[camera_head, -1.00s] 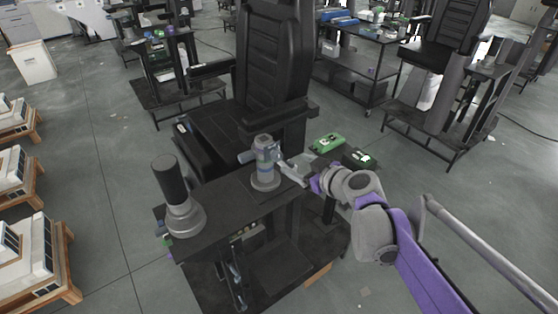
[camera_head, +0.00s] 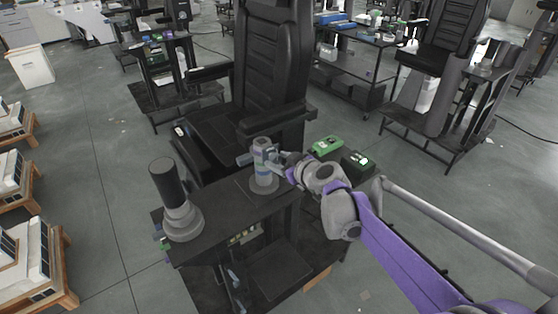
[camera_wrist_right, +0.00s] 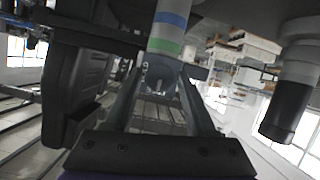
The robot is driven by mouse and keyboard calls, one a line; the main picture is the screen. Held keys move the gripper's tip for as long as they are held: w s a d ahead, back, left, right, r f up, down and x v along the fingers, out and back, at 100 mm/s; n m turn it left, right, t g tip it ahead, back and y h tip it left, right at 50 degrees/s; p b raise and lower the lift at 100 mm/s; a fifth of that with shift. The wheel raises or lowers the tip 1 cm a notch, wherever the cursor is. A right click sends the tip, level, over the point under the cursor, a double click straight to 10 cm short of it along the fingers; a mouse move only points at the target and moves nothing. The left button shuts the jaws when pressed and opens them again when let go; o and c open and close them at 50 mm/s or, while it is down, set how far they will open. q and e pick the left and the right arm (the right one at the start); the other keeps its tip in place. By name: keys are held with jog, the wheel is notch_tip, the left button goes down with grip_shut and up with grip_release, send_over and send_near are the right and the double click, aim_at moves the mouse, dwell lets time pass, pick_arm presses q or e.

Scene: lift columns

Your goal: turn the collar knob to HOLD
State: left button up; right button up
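The collar post (camera_head: 264,172) is a grey upright cylinder with blue and green bands, on the black bench top (camera_head: 225,200). A short grey bar (camera_head: 245,158) sticks out from its upper part to the left. My right gripper (camera_head: 275,162) is at the post's upper right side. In the right wrist view, its two fingers (camera_wrist_right: 160,95) are spread, with the banded post (camera_wrist_right: 166,35) and a grey rounded part ahead between them. I cannot tell whether they touch it. No HOLD marking is readable. My left gripper is not in view.
A black-topped grey knob post (camera_head: 176,200) stands on the bench's left. A black padded chair (camera_head: 270,70) is close behind. A green box (camera_head: 326,146) and a dark box with a green light (camera_head: 357,162) lie to the right.

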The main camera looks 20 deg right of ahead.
grip_shut()
